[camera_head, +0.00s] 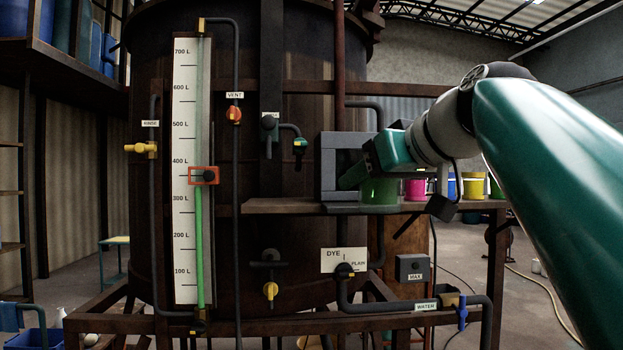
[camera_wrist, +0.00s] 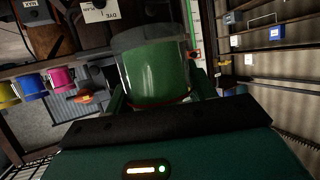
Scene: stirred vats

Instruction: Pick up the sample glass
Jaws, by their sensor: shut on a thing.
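The sample glass (camera_wrist: 155,70) is a clear cup with green liquid in it. It fills the upper middle of the wrist view, with a finger of my gripper (camera_wrist: 160,95) on either side. My gripper is shut on it. In the head view the glass (camera_head: 380,191) shows green below my gripper (camera_head: 362,172), at the brown shelf (camera_head: 285,206). I cannot tell whether its base touches the shelf. My gripper and wrist hide its upper part.
A grey open-fronted box (camera_head: 327,165) stands left of the glass. Pink (camera_head: 415,189), yellow (camera_head: 473,186) and other coloured pots stand to the right. Behind is a large dark vat (camera_head: 300,90) with a level gauge (camera_head: 186,180). A DYE/PLAIN valve (camera_head: 344,269) sits below the shelf.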

